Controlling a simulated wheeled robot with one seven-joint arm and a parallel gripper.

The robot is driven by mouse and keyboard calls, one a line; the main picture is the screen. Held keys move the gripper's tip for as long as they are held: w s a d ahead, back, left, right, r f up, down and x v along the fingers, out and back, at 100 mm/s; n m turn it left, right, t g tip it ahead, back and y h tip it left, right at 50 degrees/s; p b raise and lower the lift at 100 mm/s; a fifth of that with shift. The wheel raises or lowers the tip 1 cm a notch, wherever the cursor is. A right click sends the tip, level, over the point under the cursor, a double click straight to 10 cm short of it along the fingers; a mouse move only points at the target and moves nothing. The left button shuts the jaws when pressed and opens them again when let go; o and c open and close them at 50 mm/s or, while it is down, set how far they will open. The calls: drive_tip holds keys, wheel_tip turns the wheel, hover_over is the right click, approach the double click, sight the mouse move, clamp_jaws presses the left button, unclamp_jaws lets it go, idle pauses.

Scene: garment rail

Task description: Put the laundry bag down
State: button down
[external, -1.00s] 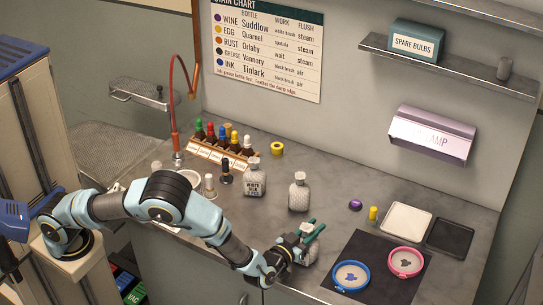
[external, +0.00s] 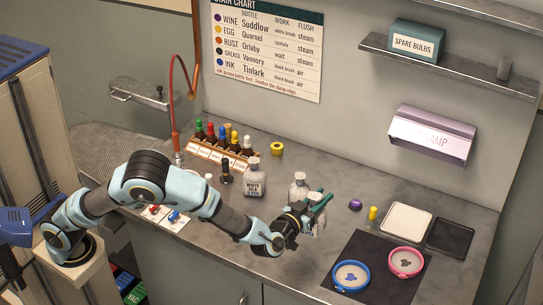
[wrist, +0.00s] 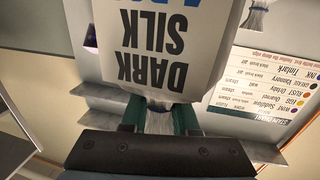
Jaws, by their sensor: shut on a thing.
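My gripper (external: 318,203) is shut on the neck of a pale laundry bag (external: 318,222), above the front-middle part of the grey counter (external: 225,280). In the wrist view the bag (wrist: 150,45) fills the upper middle, with "DARK SILK" lettered on it upside down. Its narrow neck sits between the green fingers of my gripper (wrist: 160,118). A similar bag (external: 299,186) stands just behind my gripper, partly covered. Another, lettered "WHITE SILK" (external: 255,180), stands further left. I cannot tell whether the held bag touches the counter.
A black mat (external: 385,285) with a blue-rimmed disc (external: 351,276) and a pink-rimmed disc (external: 405,262) lies to the right. Behind it are a white tray (external: 406,222), a yellow cylinder (external: 373,213) and a purple object (external: 355,204). A dropper-bottle rack (external: 217,155) stands at left.

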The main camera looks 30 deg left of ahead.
drive_tip(key=w+d+m+h+b, duration=0.15)
drive_tip(key=w+d, duration=0.25)
drive_tip(key=w, duration=1.1)
wheel_tip(320, 180, down, 9)
drive_tip(key=p, duration=0.1)
drive_tip(key=shift+s, duration=0.15)
drive_tip(key=shift+n, duration=0.25)
drive_tip(key=shift+f, duration=0.15)
drive_tip(key=c, duration=0.7)
unclamp_jaws()
